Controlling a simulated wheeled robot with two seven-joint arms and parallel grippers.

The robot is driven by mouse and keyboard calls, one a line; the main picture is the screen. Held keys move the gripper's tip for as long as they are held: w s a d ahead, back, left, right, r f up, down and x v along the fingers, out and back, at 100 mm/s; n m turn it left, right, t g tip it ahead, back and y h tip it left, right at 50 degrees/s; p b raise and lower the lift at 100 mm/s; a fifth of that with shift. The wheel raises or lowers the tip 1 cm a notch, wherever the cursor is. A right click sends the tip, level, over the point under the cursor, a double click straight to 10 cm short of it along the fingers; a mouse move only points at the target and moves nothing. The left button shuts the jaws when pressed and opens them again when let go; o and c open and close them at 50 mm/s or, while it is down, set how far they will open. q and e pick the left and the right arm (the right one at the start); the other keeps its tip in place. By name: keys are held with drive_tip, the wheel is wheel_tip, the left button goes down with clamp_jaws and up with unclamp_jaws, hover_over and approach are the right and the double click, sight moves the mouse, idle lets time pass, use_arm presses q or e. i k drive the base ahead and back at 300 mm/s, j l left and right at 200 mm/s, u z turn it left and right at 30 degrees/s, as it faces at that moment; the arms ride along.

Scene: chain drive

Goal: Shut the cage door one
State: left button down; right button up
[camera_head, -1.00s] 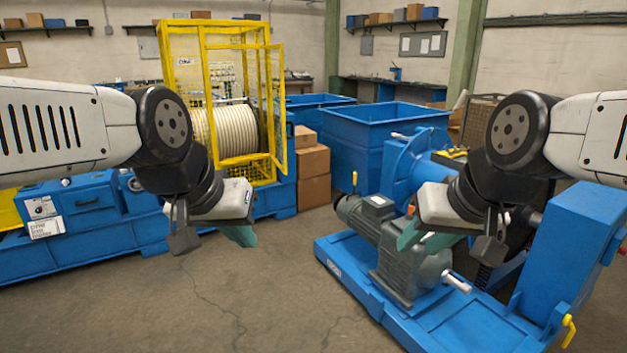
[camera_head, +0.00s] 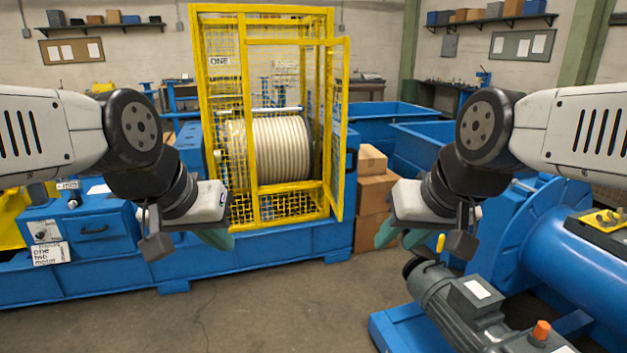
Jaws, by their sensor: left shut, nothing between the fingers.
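The yellow mesh cage (camera_head: 222,100) labelled ONE stands on a blue machine base and encloses a drum of pale rope (camera_head: 275,150). Its yellow-framed door (camera_head: 341,130) stands open, swung out at the cage's right side. My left gripper (camera_head: 220,238) is shut and empty, in front of the base and left of the door. My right gripper (camera_head: 398,236) is right of the door and clear of it in the picture; its finger gap is too hard to make out.
Cardboard boxes (camera_head: 371,182) are stacked right of the cage. Blue bins (camera_head: 425,140) stand behind. A blue machine with a grey motor (camera_head: 462,308) fills the lower right. A blue unit with a drawer (camera_head: 92,230) is at left. The floor (camera_head: 270,310) in front is clear.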

sight(344, 41)
drive_tip(key=i+j, duration=0.1)
drive_tip(key=i, duration=0.85)
drive_tip(key=i+l+z, duration=0.1)
drive_tip(key=i+z, duration=0.45)
drive_tip(key=z, duration=0.15)
drive_tip(key=i+z, duration=0.35)
drive_tip(key=i, duration=0.25)
